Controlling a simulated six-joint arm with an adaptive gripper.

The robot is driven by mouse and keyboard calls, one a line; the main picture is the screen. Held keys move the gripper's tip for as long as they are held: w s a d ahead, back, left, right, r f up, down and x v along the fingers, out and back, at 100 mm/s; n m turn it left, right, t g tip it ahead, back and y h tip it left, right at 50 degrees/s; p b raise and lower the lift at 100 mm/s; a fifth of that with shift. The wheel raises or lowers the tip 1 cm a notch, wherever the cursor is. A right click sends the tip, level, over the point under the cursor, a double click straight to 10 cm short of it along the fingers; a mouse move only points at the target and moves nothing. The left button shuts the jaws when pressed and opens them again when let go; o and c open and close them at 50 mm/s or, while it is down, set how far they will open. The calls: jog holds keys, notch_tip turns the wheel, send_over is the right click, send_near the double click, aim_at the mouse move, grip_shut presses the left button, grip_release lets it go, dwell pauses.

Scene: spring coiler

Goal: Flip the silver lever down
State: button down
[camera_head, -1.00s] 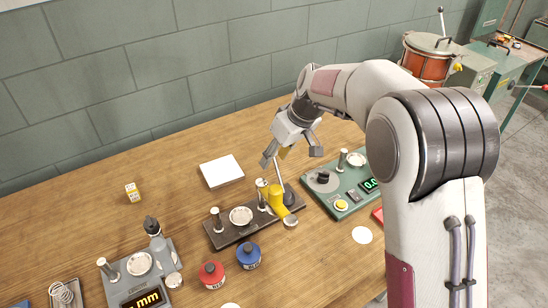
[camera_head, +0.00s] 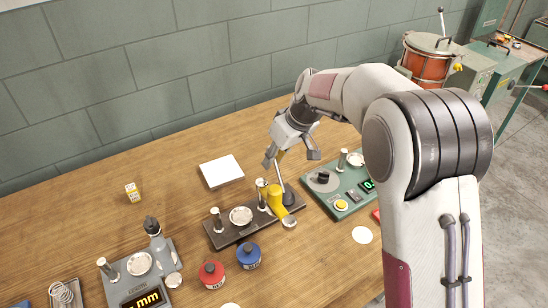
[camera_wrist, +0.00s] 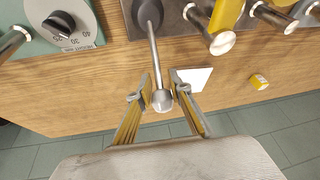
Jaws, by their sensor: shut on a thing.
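The silver lever (camera_head: 280,178) is a thin rod on a dark round pivot at the right end of a dark base plate (camera_head: 226,236). It stands up, leaning slightly back. In the wrist view the lever (camera_wrist: 155,58) runs from the pivot at the top to a round knob between my fingers. My gripper (camera_head: 290,157) is above the plate's right end. In the wrist view my gripper (camera_wrist: 160,92) has one finger on each side of the knob and is shut on the lever.
A green device (camera_head: 330,186) with a dial is close on the right, and a grey device (camera_head: 140,272) is at front left. A white block (camera_head: 221,171) lies behind. The back-left table is mostly clear.

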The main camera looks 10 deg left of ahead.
jog(key=shift+s+d+r+y, duration=0.2)
jog(key=shift+s+d+y, duration=0.05)
jog(key=shift+y, duration=0.05)
jog(key=shift+s+d+r+t+y, duration=0.2)
jog(key=shift+s+d+t+y, duration=0.2)
jog(key=shift+t, duration=0.2)
jog(key=shift+s+d+r+t+y, duration=0.35)
jog(key=shift+s+d+t+y, duration=0.45)
jog(key=shift+d+t+y, duration=0.15)
jog(key=shift+s+d+t+y, duration=0.3)
jog(key=shift+s+t+y, duration=0.15)
jog(key=shift+d+r, duration=0.1)
jog(key=shift+s+d+f+n+t+y, duration=0.2)
jog(key=shift+s+d+n+t+y, duration=0.2)
jog(key=shift+s+d+t+y, duration=0.65)
jog(key=shift+s+y, duration=0.1)
jog(key=shift+y, duration=0.25)
dwell(0.4)
